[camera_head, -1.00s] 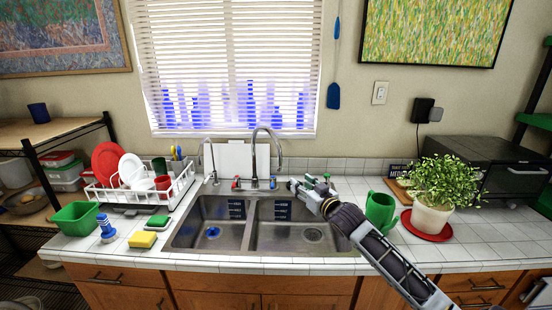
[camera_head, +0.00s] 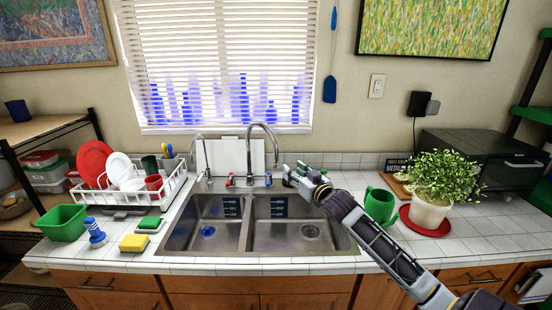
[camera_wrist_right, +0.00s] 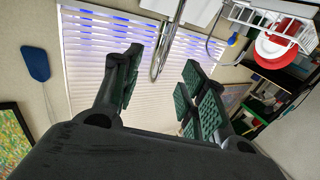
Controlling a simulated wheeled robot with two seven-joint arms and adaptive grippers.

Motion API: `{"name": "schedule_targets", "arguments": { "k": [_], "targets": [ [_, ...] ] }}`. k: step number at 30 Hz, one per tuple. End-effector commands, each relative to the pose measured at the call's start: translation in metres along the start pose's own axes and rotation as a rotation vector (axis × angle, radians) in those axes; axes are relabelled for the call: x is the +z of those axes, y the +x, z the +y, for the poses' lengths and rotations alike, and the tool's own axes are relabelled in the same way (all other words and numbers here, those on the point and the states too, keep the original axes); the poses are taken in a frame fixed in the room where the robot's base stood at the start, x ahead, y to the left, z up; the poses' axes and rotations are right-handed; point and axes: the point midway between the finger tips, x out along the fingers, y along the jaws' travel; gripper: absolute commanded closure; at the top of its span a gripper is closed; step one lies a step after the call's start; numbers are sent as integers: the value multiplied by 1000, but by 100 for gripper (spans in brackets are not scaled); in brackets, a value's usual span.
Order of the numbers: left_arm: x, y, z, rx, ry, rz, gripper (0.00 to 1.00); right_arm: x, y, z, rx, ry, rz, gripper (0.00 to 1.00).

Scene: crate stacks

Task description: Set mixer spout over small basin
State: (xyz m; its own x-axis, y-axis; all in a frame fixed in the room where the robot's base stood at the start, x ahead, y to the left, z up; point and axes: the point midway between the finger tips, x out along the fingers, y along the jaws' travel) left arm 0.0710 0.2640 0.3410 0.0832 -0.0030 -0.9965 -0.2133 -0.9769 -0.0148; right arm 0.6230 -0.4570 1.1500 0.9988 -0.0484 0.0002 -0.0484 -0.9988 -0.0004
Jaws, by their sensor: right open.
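The chrome mixer spout (camera_head: 263,126) is a tall gooseneck behind the double sink, its end hanging toward the right, on the large basin's side. The small basin (camera_head: 187,228) is the left one; the large basin (camera_head: 300,240) is the right one. My right gripper (camera_head: 292,172) is open, just right of the spout's hanging end. In the right wrist view the spout (camera_wrist_right: 168,40) appears between the two open green-padded fingers (camera_wrist_right: 162,68), with no clear contact. My left gripper is not in view.
A thin second tap (camera_head: 204,160) stands left of the mixer. A white dish rack (camera_head: 150,196), sponges and a green tub (camera_head: 62,222) are at left.

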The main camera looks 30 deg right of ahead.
Motion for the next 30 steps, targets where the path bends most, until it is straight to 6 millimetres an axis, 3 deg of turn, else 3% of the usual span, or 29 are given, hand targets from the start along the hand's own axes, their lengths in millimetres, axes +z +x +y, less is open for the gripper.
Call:
{"name": "schedule_targets", "arguments": {
  "k": [9, 30],
  "targets": [
    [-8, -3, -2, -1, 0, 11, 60, 0, 16, 0, 0, 0, 0, 58],
    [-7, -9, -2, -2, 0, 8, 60, 0, 61, 0, 0, 0, 0, 58]
  ]
}}
